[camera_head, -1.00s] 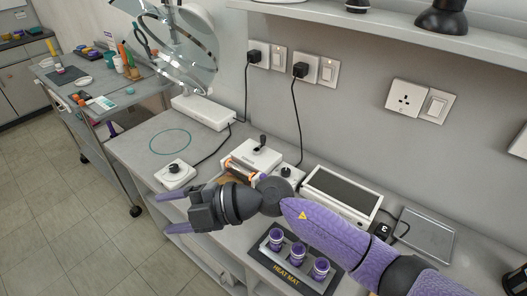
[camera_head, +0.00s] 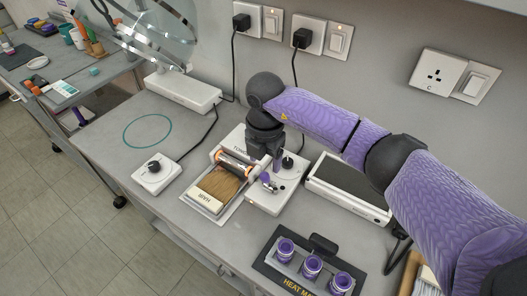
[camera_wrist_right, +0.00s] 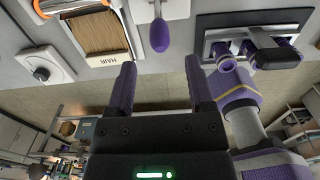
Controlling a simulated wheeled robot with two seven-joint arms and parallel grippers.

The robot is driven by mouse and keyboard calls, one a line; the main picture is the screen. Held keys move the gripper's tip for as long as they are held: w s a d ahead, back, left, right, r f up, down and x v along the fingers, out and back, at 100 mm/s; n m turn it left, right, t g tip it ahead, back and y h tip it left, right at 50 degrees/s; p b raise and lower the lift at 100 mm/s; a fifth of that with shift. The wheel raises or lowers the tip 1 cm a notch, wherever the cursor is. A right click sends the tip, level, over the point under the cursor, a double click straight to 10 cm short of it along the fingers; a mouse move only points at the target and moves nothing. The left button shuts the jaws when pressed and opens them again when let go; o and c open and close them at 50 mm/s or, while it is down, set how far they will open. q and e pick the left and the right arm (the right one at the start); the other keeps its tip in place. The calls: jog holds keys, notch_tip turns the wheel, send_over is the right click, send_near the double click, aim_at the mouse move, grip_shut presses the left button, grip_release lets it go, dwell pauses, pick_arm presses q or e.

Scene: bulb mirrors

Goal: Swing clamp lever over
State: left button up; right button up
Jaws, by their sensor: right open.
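The clamp lever has a purple knob (camera_head: 265,177) and a metal shaft, on a white device (camera_head: 274,203) in the middle of the bench. In the right wrist view the lever's purple knob (camera_wrist_right: 159,36) hangs in line with the gap between my fingers, beyond the fingertips. My right gripper (camera_head: 267,160) points down just above the device, close to the lever. It is open and empty, and its fingers show apart in the wrist view (camera_wrist_right: 158,72). The fingers partly hide the device in the head view. My left gripper is out of view.
A tray with a brown hair bundle (camera_head: 219,184) and an orange-ended roller (camera_head: 235,162) adjoin the device. A white knob box (camera_head: 155,172) stands left. A dark-screened box (camera_head: 350,185) stands right. A heat mat (camera_head: 265,262) with purple-rimmed cups lies in front.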

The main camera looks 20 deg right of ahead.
aim_at(264, 173)
notch_tip(264, 173, down, 5)
jog(key=b, duration=0.3)
jog(key=shift+r+b, duration=0.1)
jog(key=shift+b, duration=0.2)
jog(key=shift+r, duration=0.1)
jog(key=shift+f, duration=0.25)
grip_shut()
